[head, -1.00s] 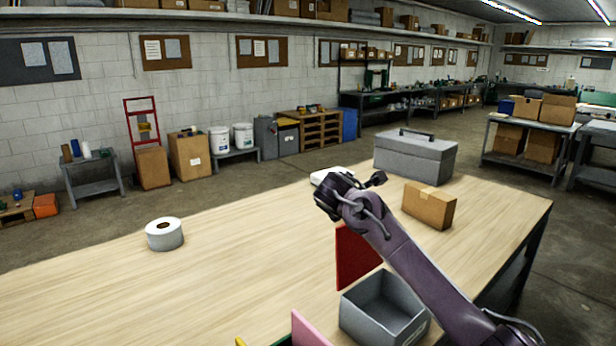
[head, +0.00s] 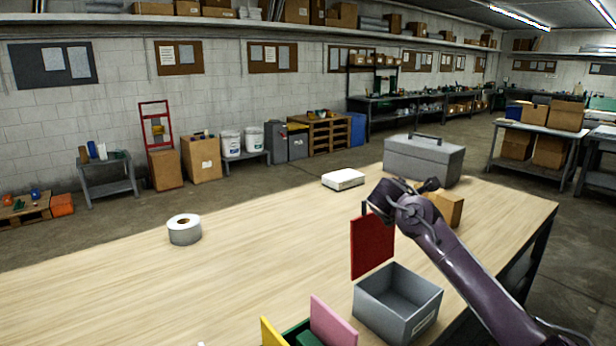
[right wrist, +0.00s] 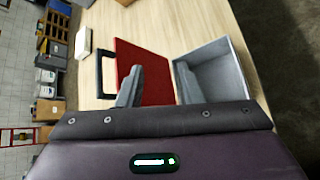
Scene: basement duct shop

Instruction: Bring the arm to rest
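My right gripper (head: 400,200) is raised over the workbench, with its arm coming in from the lower right of the head view. In the right wrist view, its two fingers (right wrist: 159,88) are spread apart with nothing visibly gripped between them. A red panel (head: 372,246) with a black handle stands upright on the bench, just below and beyond the gripper. It also shows behind the fingers in the right wrist view (right wrist: 145,75). My left arm and gripper are not in view.
The wooden workbench (head: 100,285) holds a grey open bin (head: 398,310), a tape roll (head: 184,230), a white box (head: 343,179), a cardboard box (head: 449,208) partly behind my arm, and a grey toolbox (head: 424,158). Pink (head: 332,322) and yellow panels stand at the front. The left middle is clear.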

